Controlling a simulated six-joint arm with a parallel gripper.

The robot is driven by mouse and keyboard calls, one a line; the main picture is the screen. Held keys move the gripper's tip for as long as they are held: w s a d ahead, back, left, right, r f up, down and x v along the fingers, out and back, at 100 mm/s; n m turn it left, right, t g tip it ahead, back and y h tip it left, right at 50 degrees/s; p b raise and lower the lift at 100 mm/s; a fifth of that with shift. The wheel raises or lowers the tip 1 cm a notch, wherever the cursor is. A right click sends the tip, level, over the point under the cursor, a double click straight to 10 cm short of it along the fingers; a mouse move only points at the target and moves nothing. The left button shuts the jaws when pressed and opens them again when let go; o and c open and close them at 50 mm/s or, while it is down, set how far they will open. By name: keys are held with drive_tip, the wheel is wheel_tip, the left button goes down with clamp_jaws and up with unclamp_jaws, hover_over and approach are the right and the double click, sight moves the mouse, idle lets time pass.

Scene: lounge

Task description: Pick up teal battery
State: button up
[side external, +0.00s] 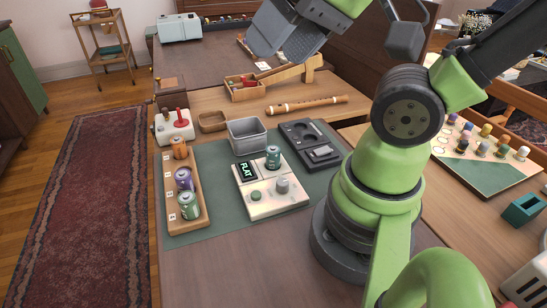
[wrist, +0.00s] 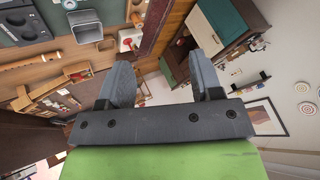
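The teal battery (side external: 273,157) stands upright in the cream tester (side external: 262,207), whose small screen reads FLAT. A wooden tray (side external: 165,190) to its left holds an orange battery (side external: 179,148), a purple battery (side external: 184,178) and a green battery (side external: 188,207). My gripper (side external: 268,30) is raised high at the top of the side view, well away from the batteries. In the wrist view my gripper (wrist: 164,78) has its two fingers wide apart with nothing between them. I cannot make out the teal battery for sure there.
A grey open bin (side external: 248,136) stands just behind the tester. A dark tray (side external: 310,145) lies to its right. A flute (side external: 307,105), a wooden dish (side external: 213,121) and a joystick box (side external: 174,125) lie behind. The table front is clear.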

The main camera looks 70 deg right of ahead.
drive_tip(key=n+g+h, duration=0.2)
drive_tip(key=n+g, duration=0.3)
drive_tip(key=g, duration=0.2)
hover_over(273, 148)
wheel_tip(273, 148, down, 18)
drive_tip(key=shift+s+r, duration=0.15)
wheel_tip(273, 148, down, 4)
drive_tip(key=shift+f, duration=3.25)
drive_tip(key=shift+c, duration=0.2)
